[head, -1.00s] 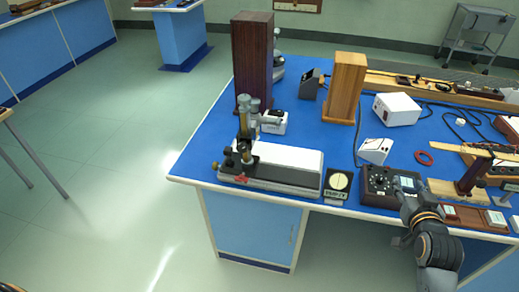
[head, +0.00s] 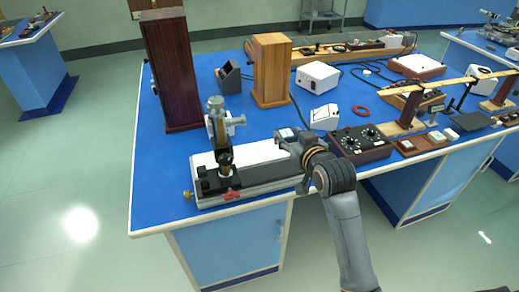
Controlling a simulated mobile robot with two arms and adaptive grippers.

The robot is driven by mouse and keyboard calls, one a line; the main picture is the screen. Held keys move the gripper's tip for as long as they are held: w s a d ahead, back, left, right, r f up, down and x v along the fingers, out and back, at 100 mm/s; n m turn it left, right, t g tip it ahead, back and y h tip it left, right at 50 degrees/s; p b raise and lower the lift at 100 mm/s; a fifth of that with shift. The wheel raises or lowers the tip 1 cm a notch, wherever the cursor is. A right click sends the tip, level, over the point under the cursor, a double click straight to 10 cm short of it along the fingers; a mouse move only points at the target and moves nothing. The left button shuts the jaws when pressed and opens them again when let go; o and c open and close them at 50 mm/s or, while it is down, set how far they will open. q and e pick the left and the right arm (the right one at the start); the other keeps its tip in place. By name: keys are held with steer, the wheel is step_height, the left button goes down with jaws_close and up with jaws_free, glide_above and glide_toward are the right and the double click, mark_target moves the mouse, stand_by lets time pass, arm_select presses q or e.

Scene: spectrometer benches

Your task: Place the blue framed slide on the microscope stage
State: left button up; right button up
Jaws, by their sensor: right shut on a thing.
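My right gripper (head: 294,143) is shut on the blue framed slide (head: 286,133), a small pale pane with a blue edge. It holds the slide above the right end of a long white-topped base (head: 262,153). The microscope (head: 216,125), with a grey and brass tube, stands at the left part of this base, to the left of the slide and apart from it. Its stage is low under the tube and hard to make out. My left gripper is not in view.
A tall dark wooden box (head: 171,75) stands behind the microscope, and a lighter wooden box (head: 271,70) stands behind the slide. A brown control box with knobs (head: 362,145) is right of my gripper. Blue table top (head: 158,200) is bare at the left front.

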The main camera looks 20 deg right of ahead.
steer(key=w, duration=0.1)
steer(key=w+a+f, duration=0.1)
steer(key=w, duration=0.1)
steer(key=w+a+f, duration=0.1)
steer(key=shift+w, duration=0.15)
glide_above(265, 155)
step_height(265, 155, down, 5)
steer(key=shift+d+f, duration=0.1)
steer(key=shift+f, duration=1.9)
steer(key=shift+f, duration=0.15)
steer(key=o, duration=1.1)
steer(key=shift+o, duration=0.2)
